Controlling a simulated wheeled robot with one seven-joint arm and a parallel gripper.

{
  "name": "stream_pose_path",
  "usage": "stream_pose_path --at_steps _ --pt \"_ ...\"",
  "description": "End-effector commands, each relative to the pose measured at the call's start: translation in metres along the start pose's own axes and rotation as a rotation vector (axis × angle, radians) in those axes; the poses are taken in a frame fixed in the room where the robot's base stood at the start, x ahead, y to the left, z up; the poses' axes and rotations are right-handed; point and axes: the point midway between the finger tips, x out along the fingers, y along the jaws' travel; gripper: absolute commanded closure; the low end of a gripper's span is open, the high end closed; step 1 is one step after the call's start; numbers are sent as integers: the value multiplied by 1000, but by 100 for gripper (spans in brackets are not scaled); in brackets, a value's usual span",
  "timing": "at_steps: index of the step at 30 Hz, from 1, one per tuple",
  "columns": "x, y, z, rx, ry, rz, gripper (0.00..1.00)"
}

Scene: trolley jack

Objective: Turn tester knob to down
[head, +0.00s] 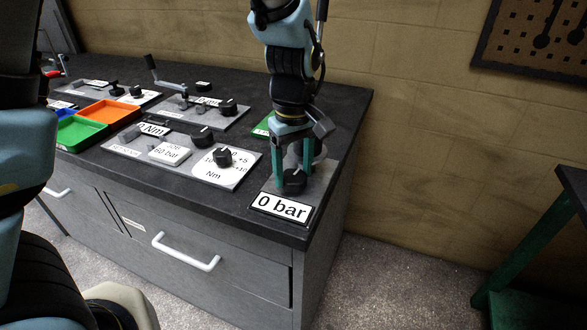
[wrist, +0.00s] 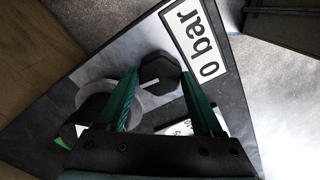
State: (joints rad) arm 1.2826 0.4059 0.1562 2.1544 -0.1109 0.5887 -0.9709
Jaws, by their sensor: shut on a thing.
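The black tester knob (head: 293,181) stands on a grey plate at the right front corner of the bench. My gripper (head: 292,175) points down over it, with its teal fingers shut on the knob from both sides. In the wrist view the dark, faceted knob (wrist: 160,72) sits between the fingertips of my gripper (wrist: 159,75). A white sign reading "0 bar" (head: 282,207) lies in front of the knob. It also shows in the wrist view (wrist: 195,42). The fingers hide part of the plate.
A round grey part (wrist: 95,110) stands close beside the knob. To the left is a panel with a "Nm" dial (head: 222,157) and a "60 bar" sign (head: 169,153). Green (head: 80,133) and orange (head: 107,112) trays lie further left. The bench ends just right of the tester.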

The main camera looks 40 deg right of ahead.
Motion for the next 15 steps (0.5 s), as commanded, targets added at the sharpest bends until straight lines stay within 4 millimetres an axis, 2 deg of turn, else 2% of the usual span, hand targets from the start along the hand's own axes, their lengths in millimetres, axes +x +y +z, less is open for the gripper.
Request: stream_pose_path --at_steps 1,9,15 --pt "0 0 -1 0 2 2 31" --pt "0 0 -1 0 1 2 2" --pt "0 1 -1 1 2 3 2"
